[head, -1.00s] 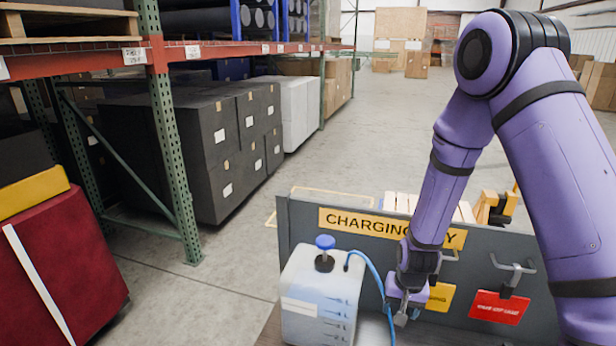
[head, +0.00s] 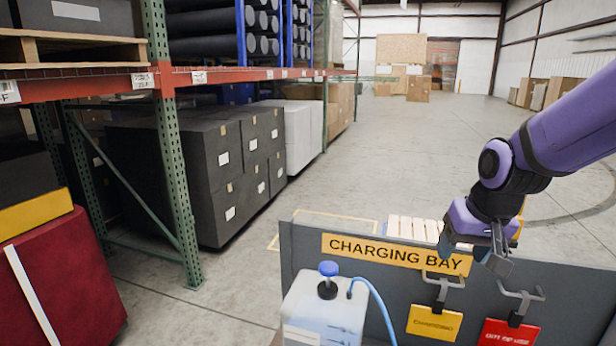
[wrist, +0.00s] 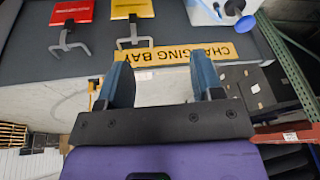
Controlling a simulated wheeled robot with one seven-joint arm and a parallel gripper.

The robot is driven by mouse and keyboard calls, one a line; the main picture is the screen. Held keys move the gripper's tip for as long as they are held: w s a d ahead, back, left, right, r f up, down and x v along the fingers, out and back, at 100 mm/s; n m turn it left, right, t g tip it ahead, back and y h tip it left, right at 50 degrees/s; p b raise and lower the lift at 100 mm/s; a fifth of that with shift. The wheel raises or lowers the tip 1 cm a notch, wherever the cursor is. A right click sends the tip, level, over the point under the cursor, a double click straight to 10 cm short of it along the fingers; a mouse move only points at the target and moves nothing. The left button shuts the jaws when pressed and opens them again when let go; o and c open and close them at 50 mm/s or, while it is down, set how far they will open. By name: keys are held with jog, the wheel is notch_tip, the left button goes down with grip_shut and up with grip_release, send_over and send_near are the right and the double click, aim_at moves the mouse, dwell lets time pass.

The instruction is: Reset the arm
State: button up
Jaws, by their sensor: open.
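My purple arm reaches in from the right in the head view. My gripper (head: 480,258) is just above the top edge of the grey charging bay panel (head: 300,250), to the right of the sign's lettering. In the wrist view my gripper (wrist: 165,85) shows two blue-grey fingers spread apart with nothing between them. The yellow "CHARGING BAY" sign (head: 385,254) is on the panel; it also shows in the wrist view (wrist: 215,50).
A yellow tag (head: 434,323) and a red tag (head: 508,333) hang from hooks on the panel. A white jug (head: 322,310) with a blue cap and blue hose stands left of them. Shelving with dark boxes (head: 215,170) is at left. Open floor lies behind the panel.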

jog(key=s+d+r+t, duration=0.1)
jog(key=s+r, duration=0.4)
jog(key=s, duration=0.3)
jog(key=s+d+r+n+t, duration=0.1)
jog(key=s+d+r, duration=0.1)
jog(key=s+r, duration=0.4)
jog(key=shift+s+h, duration=0.4)
jog(key=shift+s, duration=0.8)
